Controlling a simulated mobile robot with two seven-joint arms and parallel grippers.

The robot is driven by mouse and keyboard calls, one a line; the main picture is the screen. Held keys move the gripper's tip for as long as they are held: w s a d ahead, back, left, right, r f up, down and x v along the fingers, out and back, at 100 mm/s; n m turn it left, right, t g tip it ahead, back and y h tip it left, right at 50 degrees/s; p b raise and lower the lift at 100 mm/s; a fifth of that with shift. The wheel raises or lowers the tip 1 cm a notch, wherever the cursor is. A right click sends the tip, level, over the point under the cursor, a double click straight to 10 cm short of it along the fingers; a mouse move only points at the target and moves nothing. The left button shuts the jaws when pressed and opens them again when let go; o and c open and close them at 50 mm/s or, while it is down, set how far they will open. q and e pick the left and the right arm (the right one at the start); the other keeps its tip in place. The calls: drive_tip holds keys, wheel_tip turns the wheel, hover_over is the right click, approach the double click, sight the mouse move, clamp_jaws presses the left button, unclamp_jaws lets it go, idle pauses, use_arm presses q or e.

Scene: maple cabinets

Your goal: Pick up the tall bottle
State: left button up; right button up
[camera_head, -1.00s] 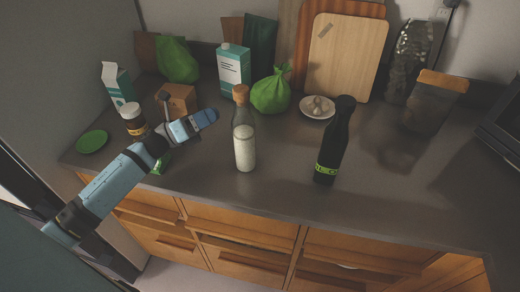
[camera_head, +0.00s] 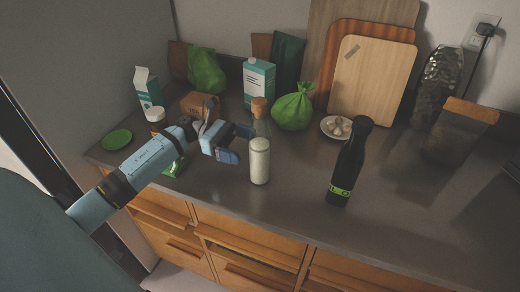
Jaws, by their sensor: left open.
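A clear glass bottle (camera_head: 260,158) with a cork stopper and pale contents stands upright on the dark counter. A black bottle (camera_head: 347,165) with a yellow-green band stands upright to its right; it looks about as tall or taller. My left gripper (camera_head: 241,144) is just left of the glass bottle. Its two blue fingers are apart and point toward that bottle, with nothing between them. I cannot tell whether a fingertip touches the glass. My right gripper is not in view.
A small brown box (camera_head: 197,104), a jar (camera_head: 156,117) and a green packet (camera_head: 175,167) are close to my left arm. Behind stand a carton (camera_head: 258,82), a green bag (camera_head: 293,108) and a bowl of garlic (camera_head: 336,127). Bare counter lies between the two bottles.

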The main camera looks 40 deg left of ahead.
sight(259, 152)
use_arm(q)
drive_tip(key=p+x, duration=0.1)
drive_tip(key=x, duration=0.4)
drive_tip(key=shift+s+p, duration=0.15)
drive_tip(key=shift+p, duration=0.25)
drive_tip(key=shift+d+f, duration=0.1)
drive_tip(key=shift+d, duration=0.2)
drive_tip(key=shift+c, duration=1.3)
drive_tip(key=c, duration=1)
